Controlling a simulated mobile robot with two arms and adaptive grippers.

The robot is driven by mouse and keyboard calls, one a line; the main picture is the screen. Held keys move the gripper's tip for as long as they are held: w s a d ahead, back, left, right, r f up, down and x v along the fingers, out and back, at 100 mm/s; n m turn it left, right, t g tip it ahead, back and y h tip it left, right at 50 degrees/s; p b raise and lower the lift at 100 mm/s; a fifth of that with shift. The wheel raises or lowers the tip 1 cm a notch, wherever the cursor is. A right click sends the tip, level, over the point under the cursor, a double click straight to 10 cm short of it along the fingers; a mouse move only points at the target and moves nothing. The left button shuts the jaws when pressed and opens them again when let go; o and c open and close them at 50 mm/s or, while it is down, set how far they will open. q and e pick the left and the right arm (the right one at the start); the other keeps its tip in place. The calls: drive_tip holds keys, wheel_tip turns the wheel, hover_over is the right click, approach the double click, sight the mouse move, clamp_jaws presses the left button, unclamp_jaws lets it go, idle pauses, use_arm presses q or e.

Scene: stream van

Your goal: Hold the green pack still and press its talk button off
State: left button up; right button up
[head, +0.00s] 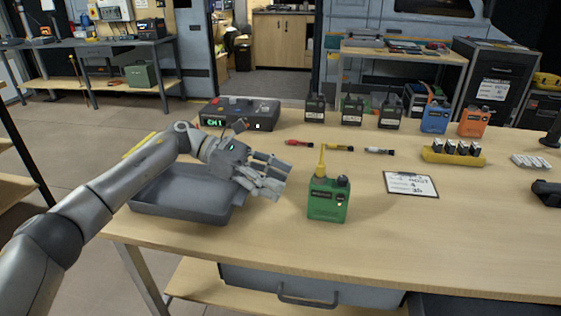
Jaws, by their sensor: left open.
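The green pack (328,205) stands upright near the front middle of the wooden table. It has a yellow antenna-like stub at its top left, a dark knob at its top right and a dark label strip on its front. I cannot make out for certain which part is the talk button. My left gripper (280,179) is open and empty to the left of the pack, with its fingers pointing toward it. A gap shows between the fingertips and the pack. My right gripper is not in view.
A grey tray (185,209) lies under my left arm. A console with a green display (238,113) stands behind it. A clipboard (411,185) lies to the pack's right. Blue (435,119) and orange (473,122) packs stand farther back. The table in front of the green pack is clear.

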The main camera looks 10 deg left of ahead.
sight(317, 197)
use_arm(q)
drive_tip(key=shift+d, duration=0.25)
drive_tip(key=p+x, duration=0.1)
drive_tip(key=x, duration=0.4)
drive_tip(key=shift+s+d, duration=0.15)
drive_tip(key=shift+d, duration=0.15)
drive_tip(key=b+x, duration=0.1)
drive_tip(key=x, duration=0.1)
drive_tip(key=shift+d+f, duration=0.25)
drive_tip(key=shift+d, duration=0.05)
drive_tip(key=shift+d+f+b, duration=0.15)
drive_tip(key=shift+d+b, duration=0.15)
drive_tip(key=shift+d, duration=0.25)
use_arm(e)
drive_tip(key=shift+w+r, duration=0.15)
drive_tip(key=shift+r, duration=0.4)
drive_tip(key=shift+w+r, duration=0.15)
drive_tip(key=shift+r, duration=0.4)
